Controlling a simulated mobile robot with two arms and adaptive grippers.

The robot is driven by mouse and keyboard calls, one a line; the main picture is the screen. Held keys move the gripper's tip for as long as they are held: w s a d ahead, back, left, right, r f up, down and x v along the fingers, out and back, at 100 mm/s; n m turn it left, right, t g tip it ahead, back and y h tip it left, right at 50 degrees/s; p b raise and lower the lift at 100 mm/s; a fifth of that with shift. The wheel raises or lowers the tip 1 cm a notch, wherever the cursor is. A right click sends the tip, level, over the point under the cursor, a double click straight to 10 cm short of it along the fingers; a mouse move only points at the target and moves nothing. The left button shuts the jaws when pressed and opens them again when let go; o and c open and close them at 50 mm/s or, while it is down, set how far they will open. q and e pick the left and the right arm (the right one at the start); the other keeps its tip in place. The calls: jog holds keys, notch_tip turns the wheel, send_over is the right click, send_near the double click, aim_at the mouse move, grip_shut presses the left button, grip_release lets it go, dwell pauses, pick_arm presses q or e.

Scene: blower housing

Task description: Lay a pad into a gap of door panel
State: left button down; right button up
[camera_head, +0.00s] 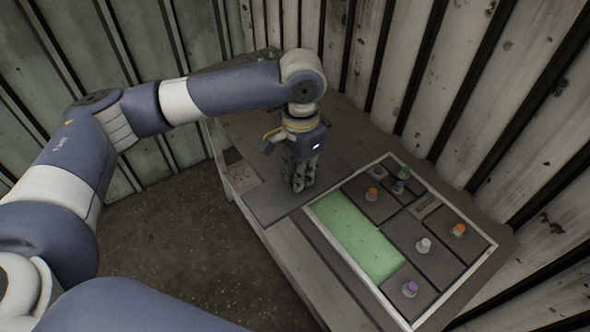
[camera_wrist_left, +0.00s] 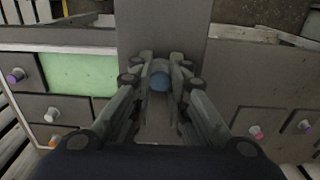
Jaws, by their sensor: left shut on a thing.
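The door panel (camera_head: 315,220) is a pale-framed tray on the bench, filled with grey pads bearing coloured knobs. Its large bare gap (camera_head: 355,235) shows a green floor; the gap also appears at left in the left wrist view (camera_wrist_left: 83,73). My left gripper (camera_head: 302,188) is left of the panel, pointing down. It is shut on the blue knob (camera_wrist_left: 159,79) of a flat grey pad (camera_wrist_left: 160,30). That pad shows in the head view (camera_head: 268,203) beside the panel, partly under the gripper. Its height above the bench is hard to judge. My right gripper is out of view.
Seated pads with orange (camera_head: 459,230), white (camera_head: 423,245) and purple (camera_head: 410,289) knobs stand up from the panel. More grey pads with pink knobs (camera_wrist_left: 256,131) show at right in the left wrist view. Corrugated walls (camera_head: 440,75) close in behind the bench.

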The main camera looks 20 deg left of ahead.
pick_arm(q)
jog(key=d+f+m+p, duration=0.1)
jog(key=d+f+m, duration=0.2)
jog(key=m, duration=0.3)
jog(key=d+f+m+p, duration=0.1)
jog(key=d+f+m, duration=0.2)
jog(key=d+m, duration=0.3)
jog(key=d+f+m+p, duration=0.1)
jog(key=d+f+m, duration=0.2)
jog(key=d+m, duration=0.2)
jog(key=shift+s+d+f+m+p, duration=0.2)
jog(key=shift+s+d+m+p, duration=0.1)
jog(key=shift+m, duration=0.4)
jog(key=shift+a, duration=0.15)
